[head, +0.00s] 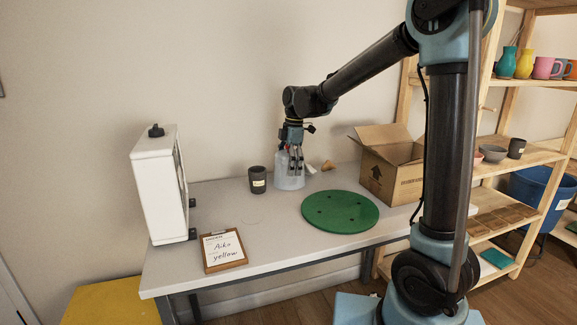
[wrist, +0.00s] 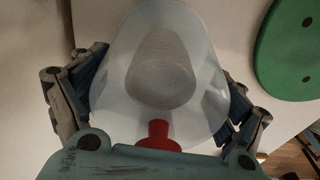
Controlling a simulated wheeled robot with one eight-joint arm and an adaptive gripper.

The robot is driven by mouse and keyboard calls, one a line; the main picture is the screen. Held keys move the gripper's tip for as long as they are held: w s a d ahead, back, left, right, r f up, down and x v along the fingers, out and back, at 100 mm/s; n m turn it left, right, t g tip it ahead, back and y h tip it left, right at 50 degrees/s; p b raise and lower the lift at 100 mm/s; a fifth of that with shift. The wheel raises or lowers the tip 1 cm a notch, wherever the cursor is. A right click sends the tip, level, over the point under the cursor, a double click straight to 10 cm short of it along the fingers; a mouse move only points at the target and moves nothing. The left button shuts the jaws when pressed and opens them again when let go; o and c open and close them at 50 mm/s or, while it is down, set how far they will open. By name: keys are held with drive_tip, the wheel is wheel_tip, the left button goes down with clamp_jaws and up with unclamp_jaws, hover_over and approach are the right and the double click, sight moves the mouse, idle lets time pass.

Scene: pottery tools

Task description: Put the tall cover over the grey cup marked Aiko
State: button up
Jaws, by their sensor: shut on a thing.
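A translucent whitish cover (head: 290,181) is in my gripper (head: 290,155) at the back of the table, upright or nearly so. Its lower edge looks at or close to the tabletop; I cannot tell if it touches. In the wrist view the cover (wrist: 205,75) has a red knob (wrist: 158,137), with my fingers (wrist: 165,95) on either side. A greyish shape shows through its wall; I cannot tell what it is. A dark grey cup (head: 258,174) with a pale label stands uncovered just left of the cover. The label is too small to read.
A clipboard (head: 223,251) reading "Aiko yellow" lies at the front left. A white panel-like box (head: 155,185) stands at the left. A green disc (head: 340,211) lies right of the cover, before an open cardboard box (head: 392,175). A labelled dark cup (head: 517,147) stands on the shelf.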

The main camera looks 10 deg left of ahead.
drive_tip(key=o, duration=0.8)
drive_tip(key=shift+o, duration=0.2)
drive_tip(key=r, duration=0.4)
drive_tip(key=d+r, duration=0.1)
drive_tip(key=r, duration=0.3)
drive_tip(key=w+r, duration=0.1)
drive_tip(key=r, duration=0.2)
drive_tip(key=shift+d+r, duration=0.15)
drive_tip(key=shift+r, duration=0.25)
